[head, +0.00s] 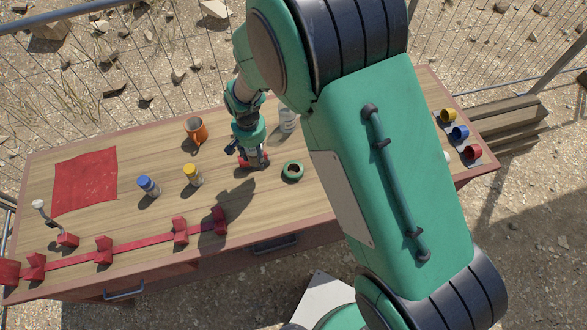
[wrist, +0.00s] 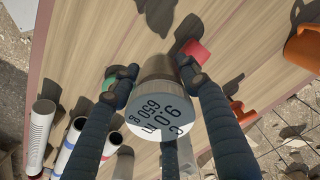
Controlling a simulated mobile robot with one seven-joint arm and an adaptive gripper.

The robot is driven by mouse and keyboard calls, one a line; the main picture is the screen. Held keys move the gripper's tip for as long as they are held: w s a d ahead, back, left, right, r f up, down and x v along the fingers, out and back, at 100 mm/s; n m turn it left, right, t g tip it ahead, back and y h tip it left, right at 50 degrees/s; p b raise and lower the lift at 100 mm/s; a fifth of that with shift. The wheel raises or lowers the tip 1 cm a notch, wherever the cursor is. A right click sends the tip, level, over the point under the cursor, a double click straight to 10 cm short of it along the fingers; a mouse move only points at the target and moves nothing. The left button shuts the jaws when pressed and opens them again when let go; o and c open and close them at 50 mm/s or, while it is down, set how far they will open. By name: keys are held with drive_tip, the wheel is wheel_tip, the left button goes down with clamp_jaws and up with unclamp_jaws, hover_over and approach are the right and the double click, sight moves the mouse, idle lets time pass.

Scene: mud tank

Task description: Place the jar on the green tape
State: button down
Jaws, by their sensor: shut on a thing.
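My gripper (head: 252,158) is low over the middle of the table in the head view. In the wrist view its dark fingers (wrist: 157,76) are shut around a jar (wrist: 156,120). The jar has a brownish-grey side and a pale round end with printed text facing the camera. In the head view the jar is mostly hidden by my gripper. The green tape (head: 292,171) is a roll lying flat just right of my gripper. In the wrist view a bit of green shows behind the left finger. Whether the jar touches the table cannot be told.
An orange mug (head: 197,130), a blue-capped jar (head: 148,186) and a yellow-capped jar (head: 193,174) stand left of my gripper. A pale container (head: 287,121) stands behind the tape. A red rail (head: 140,243) runs along the front left. Several coloured cups (head: 460,132) are at the right end.

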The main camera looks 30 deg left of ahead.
drive_tip(key=s+d+f, duration=0.1)
drive_tip(key=s+d, duration=0.1)
drive_tip(key=d, duration=0.9)
drive_tip(key=s+d+f, duration=0.1)
drive_tip(key=s+d, duration=0.1)
drive_tip(key=d, duration=0.9)
drive_tip(key=shift+d+n+b, duration=0.3)
drive_tip(key=shift+d+b, duration=0.1)
hover_over(293, 169)
drive_tip(key=shift+w+f, duration=0.1)
drive_tip(key=shift+f, duration=0.6)
drive_tip(key=shift+f, duration=0.15)
drive_tip(key=shift+f+b, duration=0.4)
drive_tip(key=shift+f, duration=1.2)
drive_tip(key=shift+f, duration=0.15)
